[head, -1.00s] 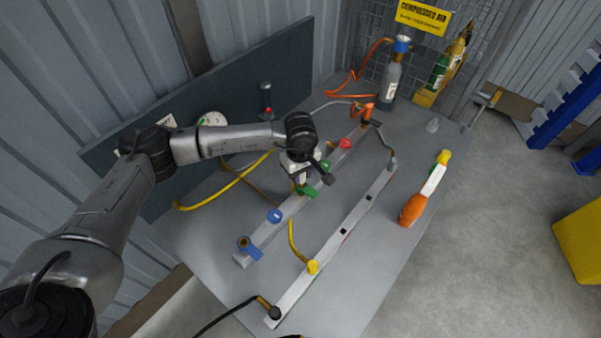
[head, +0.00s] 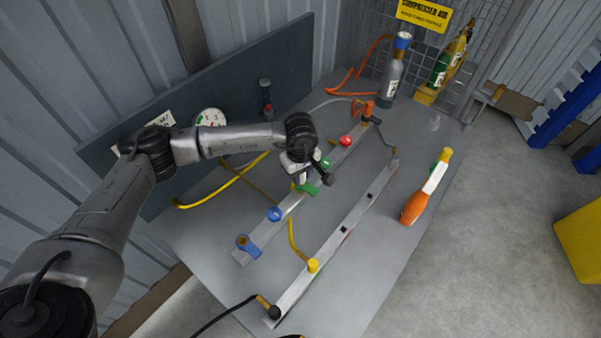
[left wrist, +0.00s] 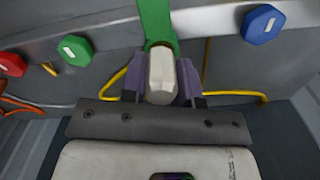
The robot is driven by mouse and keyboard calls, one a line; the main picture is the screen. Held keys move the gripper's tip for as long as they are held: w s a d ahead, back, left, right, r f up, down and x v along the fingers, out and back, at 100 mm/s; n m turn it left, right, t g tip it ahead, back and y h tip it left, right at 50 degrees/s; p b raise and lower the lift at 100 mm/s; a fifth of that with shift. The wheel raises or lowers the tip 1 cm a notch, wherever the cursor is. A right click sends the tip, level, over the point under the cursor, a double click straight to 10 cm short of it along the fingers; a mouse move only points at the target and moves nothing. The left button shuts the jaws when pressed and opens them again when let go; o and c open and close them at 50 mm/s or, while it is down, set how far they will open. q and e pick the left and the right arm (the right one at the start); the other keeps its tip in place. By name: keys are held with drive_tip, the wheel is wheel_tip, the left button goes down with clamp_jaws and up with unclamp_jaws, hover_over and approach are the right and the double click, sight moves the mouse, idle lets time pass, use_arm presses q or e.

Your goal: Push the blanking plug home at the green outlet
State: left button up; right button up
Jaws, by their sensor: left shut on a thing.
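My left gripper (head: 302,175) is over the near-side manifold rail (head: 262,232), at the green outlet (head: 309,190). In the left wrist view its two fingers (left wrist: 160,82) are shut on a pale, blunt plug (left wrist: 161,73). The plug's far end is against or just inside the green outlet (left wrist: 157,22); how deep it sits cannot be told. In the head view the gripper hides the plug. A green knob (head: 325,163) is just beyond the gripper on the rail. My right gripper is not in view.
Blue (head: 274,214) and red (head: 345,141) knobs stand on the same rail. A second rail (head: 335,245) runs parallel. Yellow hoses (head: 225,180) pass behind and under the gripper. The bench's right front is clear.

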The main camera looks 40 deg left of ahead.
use_arm(q)
drive_tip(key=shift+f, duration=0.1)
drive_tip(key=o, duration=1)
wheel_tip(320, 180, up, 14)
drive_tip(key=shift+f+p, duration=0.1)
drive_tip(key=shift+p, duration=0.55)
